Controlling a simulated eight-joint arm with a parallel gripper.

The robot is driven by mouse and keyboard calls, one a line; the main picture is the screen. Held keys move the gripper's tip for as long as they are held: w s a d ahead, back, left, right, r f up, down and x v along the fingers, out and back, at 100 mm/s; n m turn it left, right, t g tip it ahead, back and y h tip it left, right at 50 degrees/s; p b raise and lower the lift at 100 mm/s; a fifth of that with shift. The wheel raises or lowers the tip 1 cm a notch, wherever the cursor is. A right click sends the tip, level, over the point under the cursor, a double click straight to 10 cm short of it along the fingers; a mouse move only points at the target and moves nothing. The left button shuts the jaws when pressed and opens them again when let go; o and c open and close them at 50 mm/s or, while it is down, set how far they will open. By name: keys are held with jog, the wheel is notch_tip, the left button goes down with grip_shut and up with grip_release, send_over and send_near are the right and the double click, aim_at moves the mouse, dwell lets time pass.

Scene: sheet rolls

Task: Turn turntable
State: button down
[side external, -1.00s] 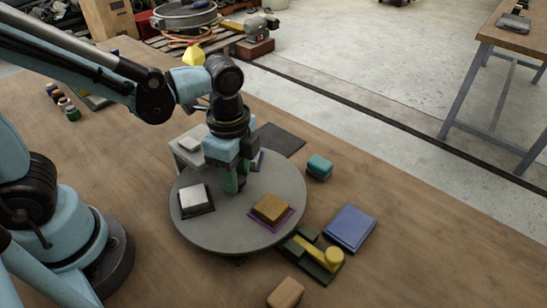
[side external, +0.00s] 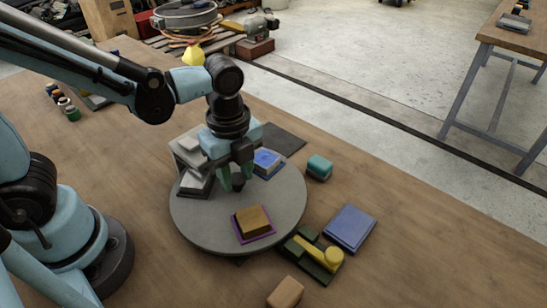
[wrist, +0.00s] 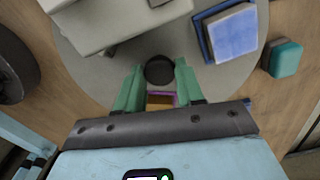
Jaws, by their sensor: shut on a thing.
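The turntable (side external: 203,232) is a round grey disc on the wooden table. A wooden block (side external: 253,219) on a purple-edged pad sits at its front. A blue block (side external: 267,159) on a blue pad sits at the back right. A pale block (side external: 194,182) on a dark pad sits at the left, partly hidden. My gripper (side external: 231,182) points down at the disc's middle. In the wrist view its green fingers are shut on a dark round knob (wrist: 159,70), which they mostly hide in the side view.
A grey stand (side external: 183,158) with a light block rises close to the disc's back left. A teal block (side external: 319,166), a blue book-like slab (side external: 350,227), a green tray with a yellow piece (side external: 318,250) and a tan block (side external: 286,292) lie to the right and front.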

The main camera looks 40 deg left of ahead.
aim_at(236, 178)
jog(key=shift+d+m, duration=0.1)
jog(key=shift+m, duration=3.3)
jog(key=c, duration=0.7)
grip_release()
jog(key=shift+r, duration=0.1)
notch_tip(236, 178, up, 12)
